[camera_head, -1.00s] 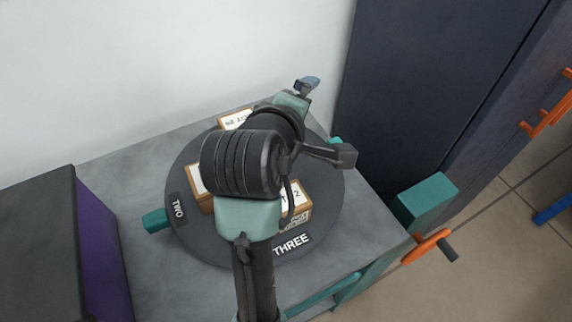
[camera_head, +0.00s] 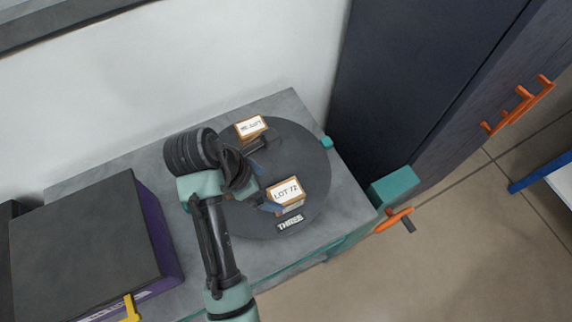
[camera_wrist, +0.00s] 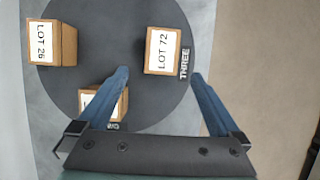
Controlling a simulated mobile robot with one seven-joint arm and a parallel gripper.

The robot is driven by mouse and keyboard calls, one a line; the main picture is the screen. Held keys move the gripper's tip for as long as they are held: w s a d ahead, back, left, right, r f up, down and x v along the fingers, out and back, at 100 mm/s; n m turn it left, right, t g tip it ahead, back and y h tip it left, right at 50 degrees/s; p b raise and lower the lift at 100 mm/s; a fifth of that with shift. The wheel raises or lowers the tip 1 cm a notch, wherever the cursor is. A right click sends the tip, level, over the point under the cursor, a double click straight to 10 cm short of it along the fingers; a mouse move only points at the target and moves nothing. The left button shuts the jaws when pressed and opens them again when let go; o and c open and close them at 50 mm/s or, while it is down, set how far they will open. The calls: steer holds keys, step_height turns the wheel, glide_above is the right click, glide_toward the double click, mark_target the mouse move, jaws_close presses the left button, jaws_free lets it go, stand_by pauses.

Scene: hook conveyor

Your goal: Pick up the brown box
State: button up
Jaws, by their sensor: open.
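A brown box with a white "LOT 72" label (camera_head: 286,193) stands on the dark round turntable (camera_head: 305,150), beside the "THREE" mark. It also shows in the wrist view (camera_wrist: 162,52). My gripper (camera_wrist: 160,75) is open, with its blue fingers spread and nothing between them; the fingertips point toward this box. In the head view my gripper (camera_head: 263,187) is just left of the box. Another brown box (camera_head: 250,128) stands at the back of the turntable. The wrist view shows a "LOT 26" box (camera_wrist: 50,43) and a third box (camera_wrist: 103,103), partly hidden by the left finger.
The turntable sits on a grey table (camera_head: 185,150) against a white wall. A dark box with a purple side (camera_head: 155,240) stands at the left. A dark cabinet with orange handles (camera_head: 515,105) is at the right. A teal block with an orange handle (camera_head: 395,185) is by the table's right edge.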

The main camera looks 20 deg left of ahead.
mark_target(282, 193)
steer(key=x, duration=0.5)
steer(key=shift+d+p+x, duration=0.15)
steer(key=shift+p+x, duration=0.2)
steer(key=shift+x, duration=1)
steer(key=shift+d+p+x, duration=0.15)
steer(key=shift+p+x, duration=0.2)
steer(key=shift+x, duration=1)
steer(key=shift+r, duration=0.1)
steer(key=shift+w, duration=0.1)
steer(key=c, duration=1.5)
